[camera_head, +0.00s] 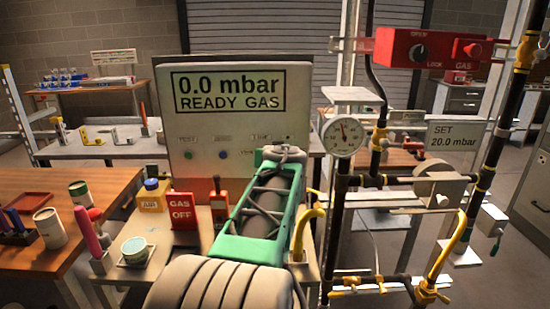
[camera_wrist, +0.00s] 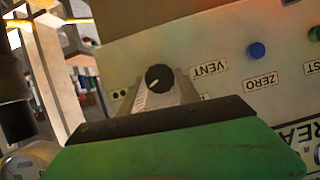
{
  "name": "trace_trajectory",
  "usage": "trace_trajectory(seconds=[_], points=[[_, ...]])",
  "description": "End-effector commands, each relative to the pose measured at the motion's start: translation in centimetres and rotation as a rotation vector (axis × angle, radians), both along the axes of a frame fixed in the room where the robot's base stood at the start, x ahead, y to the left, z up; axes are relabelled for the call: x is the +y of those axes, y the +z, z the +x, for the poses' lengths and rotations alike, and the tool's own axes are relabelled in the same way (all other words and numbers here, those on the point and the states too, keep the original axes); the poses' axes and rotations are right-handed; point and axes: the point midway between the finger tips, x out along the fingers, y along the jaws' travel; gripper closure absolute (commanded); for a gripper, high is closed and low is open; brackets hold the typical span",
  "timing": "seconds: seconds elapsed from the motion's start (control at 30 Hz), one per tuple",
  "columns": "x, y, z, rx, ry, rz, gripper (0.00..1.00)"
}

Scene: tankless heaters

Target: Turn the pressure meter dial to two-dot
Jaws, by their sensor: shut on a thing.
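The pressure meter (camera_head: 292,85) is a pale upright box reading "0.0 mbar READY GAS". Its black round dial (camera_wrist: 159,78) shows in the wrist view, where the panel appears upside down. A white line on the dial points toward the lower left. A small two-dot label (camera_wrist: 120,93) is on the panel left of the dial in that view. My gripper (camera_wrist: 164,92) is shut on the dial, its pale fingers at the dial's sides. In the head view my gripper (camera_head: 283,153) is at the meter's lower right, and my arm hides the dial.
Left of my arm stand a red "GAS OFF" sign (camera_head: 183,210) and a yellow jar (camera_head: 154,193). Pipes with a round gauge (camera_head: 343,137) stand close on the right. The meter's blue button (camera_wrist: 256,50) is beside the dial's label.

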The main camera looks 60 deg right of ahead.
Motion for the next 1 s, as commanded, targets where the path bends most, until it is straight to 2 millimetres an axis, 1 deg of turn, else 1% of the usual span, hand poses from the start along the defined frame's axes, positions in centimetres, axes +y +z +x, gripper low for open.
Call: trace_trajectory(seconds=[0.1, 0.13, 0.37, 0.4, 0.6, 0.7, 0.77, 1.0], points=[[0.0, -0.1, 0.0, 0.0, 0.0, 0.002, 1.0], [0.0, -0.1, 0.0, 0.0, 0.0, 0.002, 0.59], [0.0, -0.1, 0.0, 0.001, -0.001, 0.001, 0.41], [0.0, -0.1, 0.0, 0.001, -0.001, 0.001, 0.39], [0.0, 0.0, 0.0, 0.0, -0.001, 0.0, 0.39], [0.4, 0.3, -0.3, -0.001, -0.001, -0.002, 0.39], [1.2, 0.7, -0.7, -0.001, -0.002, -0.004, 0.39], [5.0, 2.4, -2.9, -0.001, -0.003, -0.003, 0.39]])
